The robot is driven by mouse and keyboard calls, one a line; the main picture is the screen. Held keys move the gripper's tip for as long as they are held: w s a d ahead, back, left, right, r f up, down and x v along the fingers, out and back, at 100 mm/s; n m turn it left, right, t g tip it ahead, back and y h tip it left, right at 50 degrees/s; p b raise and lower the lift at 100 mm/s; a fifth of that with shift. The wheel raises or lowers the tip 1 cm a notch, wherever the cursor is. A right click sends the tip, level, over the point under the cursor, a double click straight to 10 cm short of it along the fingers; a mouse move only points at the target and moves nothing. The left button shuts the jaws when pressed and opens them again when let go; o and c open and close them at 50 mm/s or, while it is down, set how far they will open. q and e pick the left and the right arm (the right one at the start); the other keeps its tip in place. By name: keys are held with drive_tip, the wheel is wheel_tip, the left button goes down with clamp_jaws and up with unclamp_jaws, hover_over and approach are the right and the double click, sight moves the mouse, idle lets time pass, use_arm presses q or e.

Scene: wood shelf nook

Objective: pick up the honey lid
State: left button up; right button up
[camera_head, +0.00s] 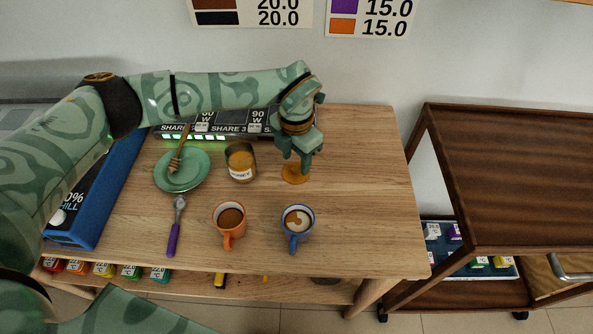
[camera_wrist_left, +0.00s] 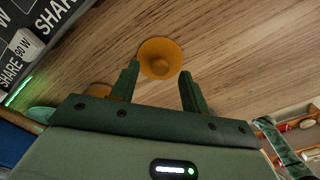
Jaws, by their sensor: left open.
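The honey lid (camera_head: 295,175) is a small round amber-orange disc with a raised centre. It lies on the wooden table, right of the honey jar (camera_head: 240,174), and shows in the left wrist view (camera_wrist_left: 160,58) just beyond the fingertips. My left gripper (camera_head: 297,163) points down over the lid, its fingers apart with nothing between them. In the left wrist view the fingers (camera_wrist_left: 159,71) stand on either side of the lid's near edge; I cannot tell the exact height gap. The fingers partly cover the lid in the head view. My right gripper is not in view.
A green plate (camera_head: 190,183) with a honey dipper (camera_head: 177,160) stands left of the jar. An orange mug (camera_head: 229,226), a blue mug (camera_head: 298,228) and a purple-handled spoon (camera_head: 173,238) are nearer. A black SHARE unit (camera_head: 228,122) stands behind. The table's right side is clear.

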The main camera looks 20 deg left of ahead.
use_arm(q)
wheel_tip(320, 180, down, 2)
drive_tip(key=shift+r, duration=0.15)
drive_tip(key=shift+c, duration=0.6)
clamp_jaws()
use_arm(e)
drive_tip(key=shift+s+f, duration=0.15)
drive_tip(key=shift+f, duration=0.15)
